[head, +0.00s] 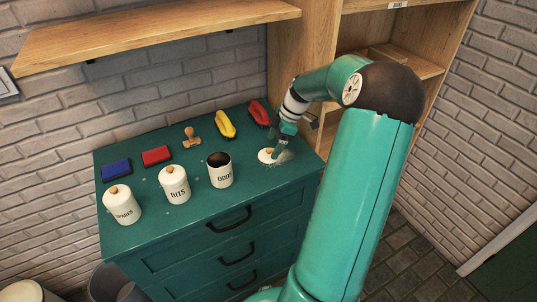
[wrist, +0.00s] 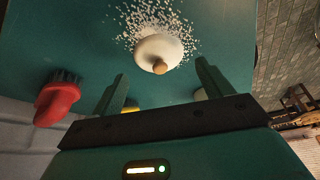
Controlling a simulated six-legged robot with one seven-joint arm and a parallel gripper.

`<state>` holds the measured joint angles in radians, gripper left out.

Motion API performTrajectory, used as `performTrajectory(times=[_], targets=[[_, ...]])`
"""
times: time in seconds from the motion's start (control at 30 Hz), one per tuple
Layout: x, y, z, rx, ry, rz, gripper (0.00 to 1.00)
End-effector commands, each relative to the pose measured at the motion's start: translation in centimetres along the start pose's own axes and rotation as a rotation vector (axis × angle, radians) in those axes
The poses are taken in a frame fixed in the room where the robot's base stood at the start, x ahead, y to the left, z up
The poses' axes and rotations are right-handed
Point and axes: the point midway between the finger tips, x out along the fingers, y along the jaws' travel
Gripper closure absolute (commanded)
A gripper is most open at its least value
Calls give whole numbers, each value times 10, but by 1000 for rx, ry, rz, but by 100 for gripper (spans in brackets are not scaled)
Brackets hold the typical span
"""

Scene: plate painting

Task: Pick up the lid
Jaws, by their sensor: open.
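The lid (head: 268,156) is a white disc with a small wooden knob, lying knob-up on the green cabinet top near its right side. In the wrist view the lid (wrist: 152,50) lies beyond my fingertips, with white specks scattered around it. My gripper (head: 281,146) is just above and beside the lid in the head view. In the wrist view my gripper (wrist: 162,72) is open, its two fingers apart with nothing between them. An open white canister (head: 221,172) with a dark mouth stands left of the lid.
Lidded canisters marked BITS (head: 175,186) and SPARES (head: 122,206) stand farther left. Behind them are a blue block (head: 116,170), a red block (head: 156,156), a wooden stamp (head: 191,137), a yellow brush (head: 226,124) and a red brush (head: 259,112). A wooden shelf (head: 150,35) overhangs the back.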

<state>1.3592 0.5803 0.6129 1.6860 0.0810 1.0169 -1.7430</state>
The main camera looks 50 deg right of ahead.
Motion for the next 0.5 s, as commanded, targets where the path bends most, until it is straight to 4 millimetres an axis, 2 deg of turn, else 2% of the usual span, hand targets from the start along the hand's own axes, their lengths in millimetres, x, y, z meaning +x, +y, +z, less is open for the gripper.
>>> performTrajectory(times=[0.1,0.2,0.43,0.47,0.5], targets=[[20,0,0,-1,1,-3,22],[29,1,0,0,0,-1,22],[31,1,0,0,0,0,22],[31,1,0,0,0,0,24],[31,1,0,0,0,0,31]])
